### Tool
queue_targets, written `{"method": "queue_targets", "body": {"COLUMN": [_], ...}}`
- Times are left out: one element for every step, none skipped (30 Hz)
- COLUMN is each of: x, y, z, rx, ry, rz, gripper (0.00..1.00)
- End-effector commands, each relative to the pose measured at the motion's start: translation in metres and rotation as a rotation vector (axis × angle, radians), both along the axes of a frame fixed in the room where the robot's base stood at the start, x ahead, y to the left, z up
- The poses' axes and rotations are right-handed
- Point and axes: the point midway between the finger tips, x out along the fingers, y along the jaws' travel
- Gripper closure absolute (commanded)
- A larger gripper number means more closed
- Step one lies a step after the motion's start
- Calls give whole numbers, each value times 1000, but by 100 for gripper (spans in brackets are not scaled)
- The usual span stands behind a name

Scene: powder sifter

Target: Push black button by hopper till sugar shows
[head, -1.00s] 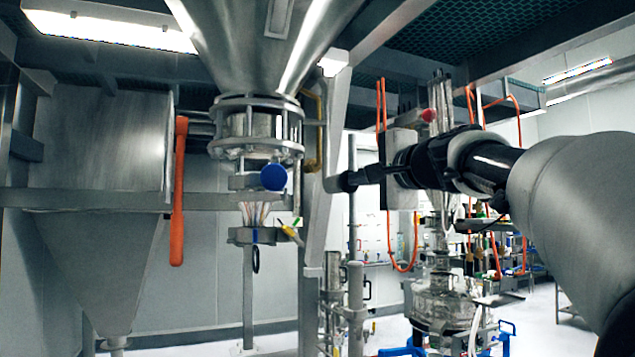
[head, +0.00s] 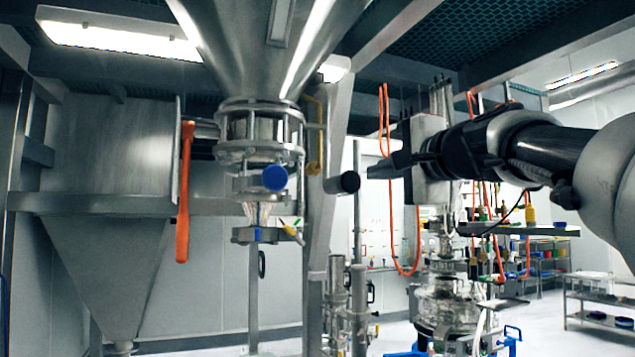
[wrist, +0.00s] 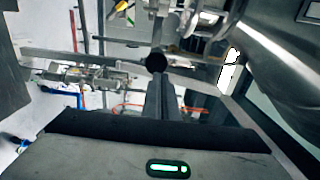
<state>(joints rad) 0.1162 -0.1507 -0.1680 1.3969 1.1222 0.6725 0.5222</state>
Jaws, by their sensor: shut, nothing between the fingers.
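The steel hopper (head: 245,40) hangs at top centre in the head view, with a clamped outlet below it. The black button (head: 349,182) is a round dark end beside the grey post, right of the hopper outlet. In the wrist view, the black button (wrist: 156,62) shows just beyond the fingertips. My gripper (head: 372,172) is shut and empty, pointing left at the button with a small gap in the head view. The shut fingers also show in the wrist view (wrist: 165,82). I cannot make out any sugar.
A blue round knob (head: 275,178) sits under the hopper outlet. An orange handle (head: 185,192) hangs by the steel bin (head: 100,150) at left. Orange hoses (head: 389,225) and glass-and-metal equipment (head: 448,300) stand below and behind my arm.

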Motion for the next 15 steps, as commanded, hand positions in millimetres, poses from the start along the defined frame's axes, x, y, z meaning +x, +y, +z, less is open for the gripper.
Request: {"method": "queue_targets", "body": {"x": [-11, -18, -25, -31, -36, -41, -45, -49, -52, -54, -56, -58, -59, -60, -61], "y": [-4, -6, -8, -10, -12, -14, -15, -16, -17, -18, -18, -19, -19, -20, -20], "z": [-4, -4, -4, -3, -3, -4, -3, -2, -3, -3, -2, -2, -2, -2, -2], "rx": [1, 1, 1, 1, 1, 1, 0, 1, 0, 0, 0, 0, 0, 0, 0], "ry": [1, 0, 1, 1, 1, 3, 2, 1, 2, 2, 3, 3, 3, 3, 3], "rz": [0, 0, 0, 0, 0, 0, -1, -1, 0, 0, 1, 1, 1, 1, 1], "gripper": [100, 100, 100, 100, 100, 100, 100, 100, 100, 100, 100, 100, 100, 100, 100]}}
